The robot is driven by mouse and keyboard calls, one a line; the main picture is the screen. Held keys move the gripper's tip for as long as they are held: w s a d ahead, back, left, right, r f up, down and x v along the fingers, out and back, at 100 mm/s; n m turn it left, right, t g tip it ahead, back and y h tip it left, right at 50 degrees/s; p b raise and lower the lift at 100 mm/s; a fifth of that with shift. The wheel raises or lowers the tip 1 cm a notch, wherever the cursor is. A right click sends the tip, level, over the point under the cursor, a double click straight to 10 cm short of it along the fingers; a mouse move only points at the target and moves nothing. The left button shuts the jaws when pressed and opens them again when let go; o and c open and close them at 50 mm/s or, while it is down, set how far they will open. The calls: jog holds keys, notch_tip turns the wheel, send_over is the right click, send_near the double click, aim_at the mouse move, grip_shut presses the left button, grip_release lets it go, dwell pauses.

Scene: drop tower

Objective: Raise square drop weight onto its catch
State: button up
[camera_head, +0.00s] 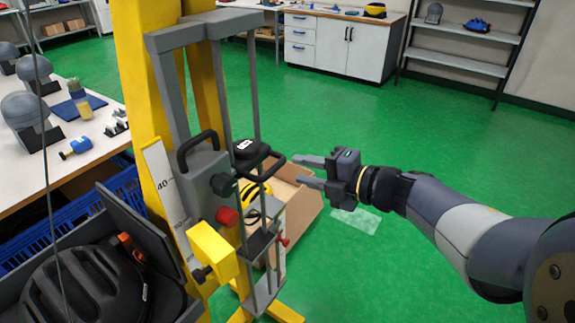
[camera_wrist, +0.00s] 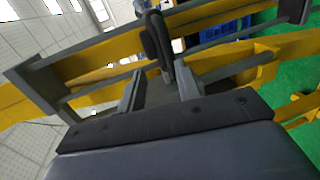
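The black drop weight (camera_head: 247,148) with a white label sits between the guide rods of the drop tower, around mid-height. A black loop handle (camera_head: 268,167) sticks out from it toward my gripper. My gripper (camera_head: 300,170) is open and empty, just right of this handle, its fingers pointing left. In the wrist view, a black handle (camera_wrist: 158,42) stands ahead, roughly in line with the gap between my fingers (camera_wrist: 160,92), apart from them. A grey housing (camera_head: 203,178) with its own black handle and knobs is on the column side. I cannot tell which part is the catch.
The tower has a yellow column (camera_head: 141,60) and a grey top frame (camera_head: 205,25). A yellow block (camera_head: 212,250) and a red knob (camera_head: 227,216) are lower down. An open cardboard box (camera_head: 305,205) stands behind the rods.

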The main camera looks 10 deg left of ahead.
aim_at(277, 168)
jog(key=shift+v, duration=1.25)
jog(key=x, duration=1)
jog(key=shift+w+a+f, duration=0.1)
jog(key=shift+a+f, duration=0.05)
jog(key=shift+a, duration=0.2)
jog(key=shift+f+b, duration=0.3)
jog(key=shift+b, duration=0.1)
jog(key=shift+f, duration=0.1)
